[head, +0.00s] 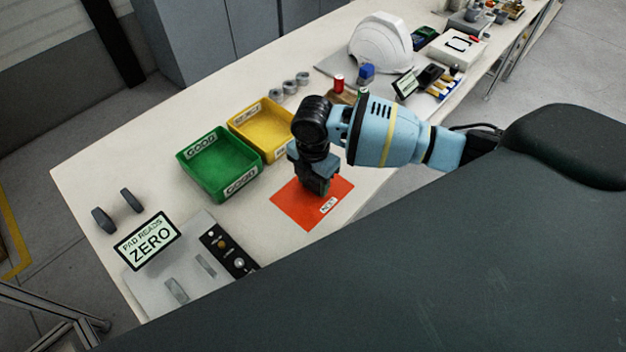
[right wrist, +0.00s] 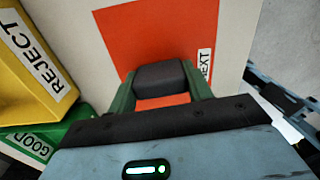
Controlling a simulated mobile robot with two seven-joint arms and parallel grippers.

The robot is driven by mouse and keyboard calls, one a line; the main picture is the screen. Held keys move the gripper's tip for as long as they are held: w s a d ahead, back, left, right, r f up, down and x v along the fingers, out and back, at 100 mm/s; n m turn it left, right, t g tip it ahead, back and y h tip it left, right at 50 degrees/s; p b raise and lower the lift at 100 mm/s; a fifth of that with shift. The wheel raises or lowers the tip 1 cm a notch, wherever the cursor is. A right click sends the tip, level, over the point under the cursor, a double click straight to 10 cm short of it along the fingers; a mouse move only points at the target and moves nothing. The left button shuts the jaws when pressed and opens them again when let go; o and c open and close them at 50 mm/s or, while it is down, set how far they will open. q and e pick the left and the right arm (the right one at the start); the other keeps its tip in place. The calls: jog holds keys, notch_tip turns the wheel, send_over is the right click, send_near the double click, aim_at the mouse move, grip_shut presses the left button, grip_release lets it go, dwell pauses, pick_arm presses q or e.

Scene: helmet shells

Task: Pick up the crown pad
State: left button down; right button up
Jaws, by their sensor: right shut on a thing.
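The crown pad (right wrist: 160,77) is a dark grey block with rounded edges, seen in the right wrist view between the two greenish fingers of my right gripper (right wrist: 162,92). The gripper is shut on it, over the red mat (right wrist: 135,32) labelled NEXT. In the head view my right gripper (head: 318,186) points down over the same red mat (head: 300,215), and it mostly hides the pad. I cannot tell whether the pad touches the mat. My left gripper is not in view.
A green GOOD bin (head: 192,177) and a yellow REJECT bin (head: 243,124) stand left of the mat. A display reading PAD READS ZERO (head: 148,240) and a grey fixture plate (head: 160,285) are at the near left. A white helmet shell (head: 381,42) stands farther back.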

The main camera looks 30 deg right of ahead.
jog(key=shift+r, duration=0.65)
notch_tip(320, 180, up, 2)
jog(key=shift+r, duration=0.25)
jog(key=s+d+r, duration=0.1)
jog(key=s+d, duration=0.3)
jog(key=s, duration=1.1)
jog(key=shift+s+p, duration=0.25)
jog(key=shift+p, duration=0.2)
jog(key=shift+w, duration=0.1)
